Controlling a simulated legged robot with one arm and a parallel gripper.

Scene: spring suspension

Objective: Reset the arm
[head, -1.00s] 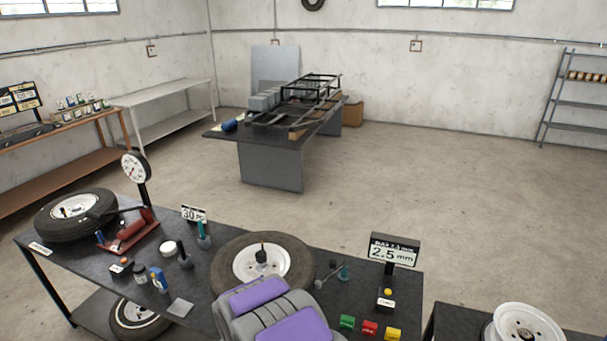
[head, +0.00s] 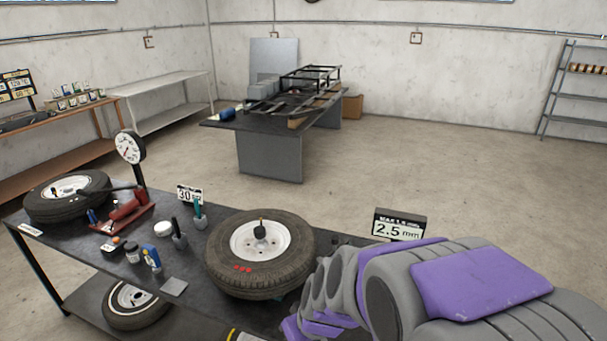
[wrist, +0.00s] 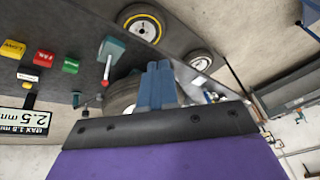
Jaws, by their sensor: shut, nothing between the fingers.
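My gripper (wrist: 158,80) shows in the wrist view with its two blue fingers pressed together and nothing between them. Behind the fingers is part of a dark tyre, and a teal block with a red-tipped pin (wrist: 108,60) stands close to their left. In the head view my grey and purple arm reaches in from the lower right over the dark workbench (head: 82,268). The fingers are not clearly visible there. A tyre with a white rim (head: 260,252) lies flat on the bench, left of my arm, with red marks on its side.
On the bench are another tyre (head: 66,196), a pump with a round gauge (head: 130,148), small bottles and a "2.5 mm" sign (head: 399,226). Green, red and yellow blocks (wrist: 43,58) show in the wrist view. A table with a metal frame (head: 270,150) stands behind. Open floor lies right.

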